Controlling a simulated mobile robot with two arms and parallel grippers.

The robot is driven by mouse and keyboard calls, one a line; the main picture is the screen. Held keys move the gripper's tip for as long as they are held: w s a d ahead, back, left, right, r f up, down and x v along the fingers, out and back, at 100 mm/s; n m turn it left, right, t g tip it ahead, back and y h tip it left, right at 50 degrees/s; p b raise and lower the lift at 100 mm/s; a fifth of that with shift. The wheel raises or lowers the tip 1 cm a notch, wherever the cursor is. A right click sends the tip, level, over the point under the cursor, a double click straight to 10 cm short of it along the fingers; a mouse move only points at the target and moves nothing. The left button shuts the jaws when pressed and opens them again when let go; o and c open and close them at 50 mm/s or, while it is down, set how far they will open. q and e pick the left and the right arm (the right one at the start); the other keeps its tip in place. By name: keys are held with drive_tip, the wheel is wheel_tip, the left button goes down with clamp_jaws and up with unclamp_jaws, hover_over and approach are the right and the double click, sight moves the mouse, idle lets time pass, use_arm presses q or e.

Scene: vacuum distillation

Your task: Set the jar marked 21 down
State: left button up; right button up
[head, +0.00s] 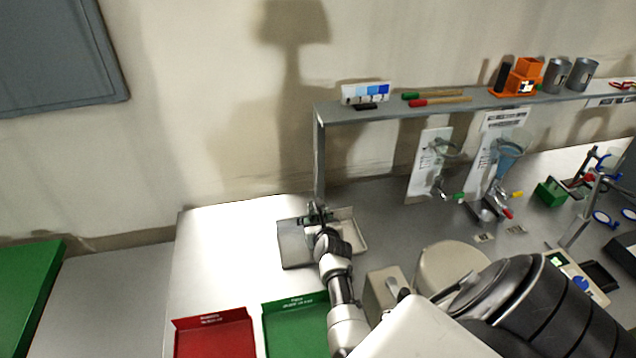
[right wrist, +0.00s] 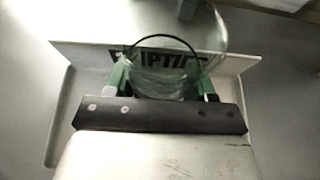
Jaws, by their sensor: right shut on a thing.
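My right gripper (head: 318,212) is over a shallow grey tray (head: 292,254) on the bench. In the right wrist view its green fingers (right wrist: 162,84) are shut on a clear glass jar (right wrist: 212,40). The jar's round rim shows between and beyond the fingers. The tray's raised back plate (right wrist: 236,64), with dark lettering partly reading "IPT", shows through and behind the glass. I cannot read a 21 on the jar. Whether its base touches the tray is hidden. In the head view the gripper and arm mostly hide the jar. My left gripper is not in view.
A red tray (head: 215,336) and a green tray (head: 292,326) lie nearer. A shelf (head: 385,110) edges the back, its post (head: 319,160) close behind the gripper. Glassware (head: 508,158) and stands are to the right. The bench left of the grey tray (head: 225,250) is clear.

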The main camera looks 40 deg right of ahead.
drive_tip(key=shift+w+f, duration=0.1)
drive_tip(key=shift+f, duration=0.7)
drive_tip(key=shift+b, duration=0.3)
drive_tip(key=shift+f, duration=0.2)
drive_tip(key=o, duration=1)
